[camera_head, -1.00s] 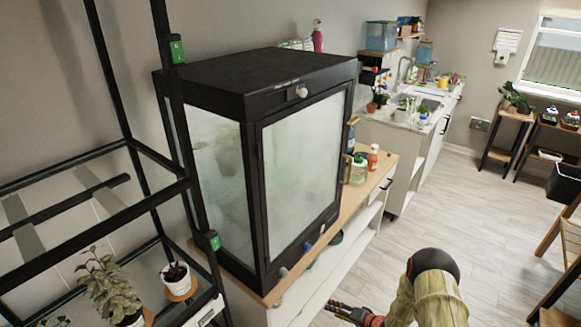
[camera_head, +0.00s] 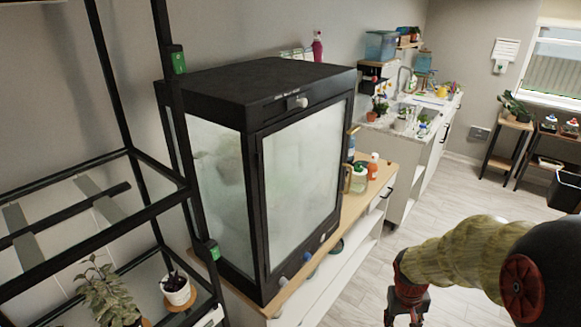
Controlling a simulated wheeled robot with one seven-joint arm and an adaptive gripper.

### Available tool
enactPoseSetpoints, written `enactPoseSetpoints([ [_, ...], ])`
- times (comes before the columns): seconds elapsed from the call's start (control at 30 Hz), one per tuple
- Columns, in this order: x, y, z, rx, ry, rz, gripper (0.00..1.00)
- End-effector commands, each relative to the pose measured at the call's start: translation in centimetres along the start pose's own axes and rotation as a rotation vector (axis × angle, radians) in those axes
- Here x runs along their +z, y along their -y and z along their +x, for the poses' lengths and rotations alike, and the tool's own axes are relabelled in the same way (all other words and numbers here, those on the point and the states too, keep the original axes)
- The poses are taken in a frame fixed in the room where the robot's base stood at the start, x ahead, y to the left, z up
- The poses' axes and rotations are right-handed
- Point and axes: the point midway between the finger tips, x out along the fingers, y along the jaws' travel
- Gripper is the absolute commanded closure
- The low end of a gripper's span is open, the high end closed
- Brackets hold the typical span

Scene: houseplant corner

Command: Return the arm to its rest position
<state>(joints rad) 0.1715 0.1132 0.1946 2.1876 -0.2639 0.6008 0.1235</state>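My arm (camera_head: 465,255) shows at the lower right, its upper part wrapped in a pale yellow sleeve, with a dark rounded joint at the right edge. My gripper (camera_head: 405,318) hangs at the sleeve's left end, red and dark, pointing down over the floor. Its fingertips lie at or below the bottom edge of the picture, so I cannot tell whether it is open or shut. I see nothing held in the part that shows.
A black glass cabinet (camera_head: 300,185) with fogged panes stands on a wooden-topped bench (camera_head: 350,208) left of my arm. A black shelf rack (camera_head: 90,228) with potted plants is at the far left. Open floor (camera_head: 445,200) lies beyond the arm.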

Motion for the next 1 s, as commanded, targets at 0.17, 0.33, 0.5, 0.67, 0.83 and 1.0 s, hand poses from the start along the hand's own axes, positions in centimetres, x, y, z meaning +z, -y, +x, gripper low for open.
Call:
enactPoseSetpoints([
  [0.17,5.2,1.7,-6.6,-0.040,0.013,-0.019,0.57],
  [0.33,9.4,3.5,-11.6,-0.088,-0.016,-0.019,0.57],
  [0.5,12.5,5.0,-15.8,-0.133,-0.103,-0.003,0.57],
  [0.67,13.9,5.8,-19.6,-0.158,-0.243,-0.005,0.57],
  [0.83,14.6,5.9,-23.3,-0.164,-0.379,-0.021,0.57],
  [1.0,14.9,6.1,-25.1,-0.169,-0.444,-0.033,0.57],
])
